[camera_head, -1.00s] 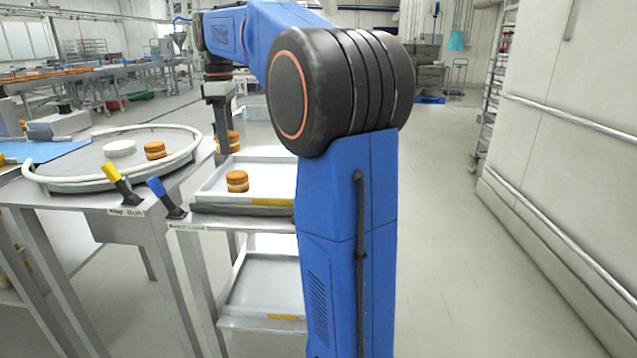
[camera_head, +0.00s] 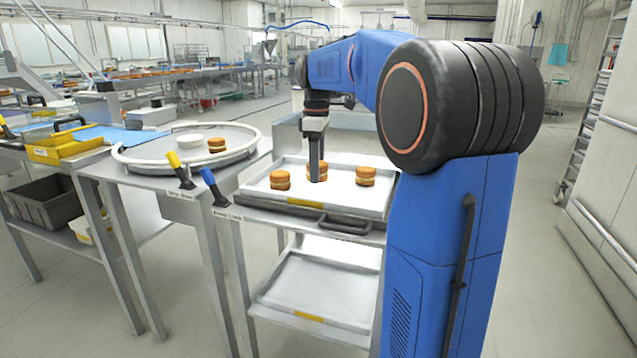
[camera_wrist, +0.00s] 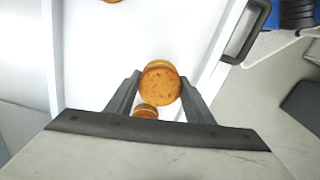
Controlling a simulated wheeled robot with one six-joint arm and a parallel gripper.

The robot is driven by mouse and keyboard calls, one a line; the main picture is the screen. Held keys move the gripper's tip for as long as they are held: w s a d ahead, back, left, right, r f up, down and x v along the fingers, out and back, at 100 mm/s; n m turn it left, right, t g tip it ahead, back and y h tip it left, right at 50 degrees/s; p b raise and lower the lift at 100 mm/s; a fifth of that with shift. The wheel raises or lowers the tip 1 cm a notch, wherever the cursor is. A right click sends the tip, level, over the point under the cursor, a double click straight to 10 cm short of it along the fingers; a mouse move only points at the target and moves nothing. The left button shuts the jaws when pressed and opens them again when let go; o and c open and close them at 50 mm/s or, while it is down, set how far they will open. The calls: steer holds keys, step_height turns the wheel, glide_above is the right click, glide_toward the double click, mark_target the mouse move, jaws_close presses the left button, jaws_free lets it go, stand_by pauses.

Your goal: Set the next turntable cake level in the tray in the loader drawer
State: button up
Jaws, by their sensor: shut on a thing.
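My gripper (camera_wrist: 160,95) is shut on a round orange-brown cake with a pale middle layer (camera_wrist: 160,84). In the head view my gripper (camera_head: 316,178) is over the tray, and a finger covers part of the held cake (camera_head: 311,170). The wrist view shows the held cake larger than its neighbour; the gap beneath it cannot be told. The white tray (camera_head: 345,205) lies in the loader drawer. Two other cakes stand in it, left (camera_head: 280,181) and right (camera_head: 365,177). The turntable (camera_head: 150,160) bears one cake (camera_head: 216,145) and a white disc (camera_head: 188,141).
A yellow-tipped lever (camera_head: 179,168) and a blue-tipped lever (camera_head: 213,186) stand by the table edge. The drawer has a dark front handle (camera_head: 343,225). A lower tray (camera_head: 318,285) is empty. Open floor lies to the right.

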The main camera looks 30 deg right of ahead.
steer(key=shift+f, duration=2.1)
steer(key=shift+f, duration=0.1)
steer(key=o, duration=0.7)
step_height(320, 180, up, 12)
steer(key=shift+r, duration=0.15)
steer(key=s+a+f+m+t, duration=0.1)
steer(key=s+a+f+m, duration=0.1)
steer(key=s+a+f, duration=0.45)
steer(key=s+a+f+m+t, duration=0.1)
steer(key=s+a+f+m, duration=0.2)
steer(key=s, duration=0.7)
steer(key=s+a+f+m+t, duration=0.1)
steer(key=s+a+f+m, duration=0.1)
steer(key=s+f, duration=0.5)
steer(key=s+a+f+m+t, duration=0.1)
steer(key=s+a+f+m, duration=0.1)
steer(key=s+a+f, duration=0.2)
step_height(320, 180, down, 4)
steer(key=s, duration=0.2)
steer(key=shift+s+a+t, duration=0.15)
steer(key=shift+s+t, duration=0.25)
